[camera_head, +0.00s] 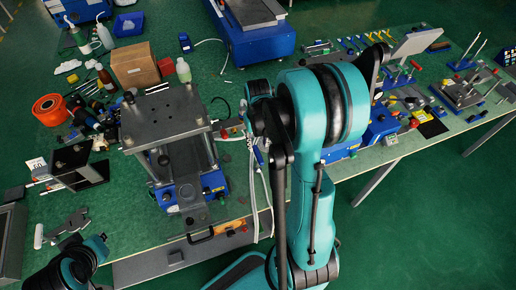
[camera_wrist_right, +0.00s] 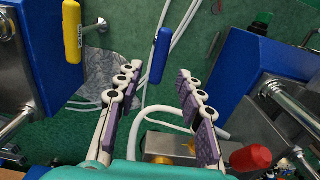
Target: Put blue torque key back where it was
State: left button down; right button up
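In the right wrist view, a blue-handled tool (camera_wrist_right: 160,55), which looks like the blue torque key, hangs about upright. Its lower end appears between the fingertips of my right gripper (camera_wrist_right: 156,78), with gaps on both sides. That gripper is open, its fingers spread, and I see no contact. In the head view my right arm hides most of this gripper, and a small blue piece (camera_head: 258,155) below the wrist may be the key.
A yellow-handled tool (camera_wrist_right: 72,30) is left of the blue one. Blue machine bodies (camera_wrist_right: 255,65) flank the gripper, and white hoses (camera_wrist_right: 178,115) run below it. In the head view a tall press (camera_head: 165,125) stands left of my right arm. Loose tools crowd the table's left.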

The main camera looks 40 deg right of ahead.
jog(key=s+a+r+n+t, duration=0.1)
jog(key=s+a+r+t, duration=0.2)
jog(key=a+r, duration=0.4)
jog(key=s+a+r+n+t, duration=0.2)
jog(key=s+a+r+t, duration=0.1)
jog(key=a+r, duration=0.5)
jog(key=a+t, duration=0.1)
jog(key=a, duration=0.1)
jog(key=shift+s+a+r+n, duration=0.15)
jog(key=shift+s+a+n, duration=0.15)
notch_tip(320, 180, down, 9)
jog(key=b, duration=0.8)
jog(key=shift+b, duration=0.4)
jog(key=shift+f, duration=0.2)
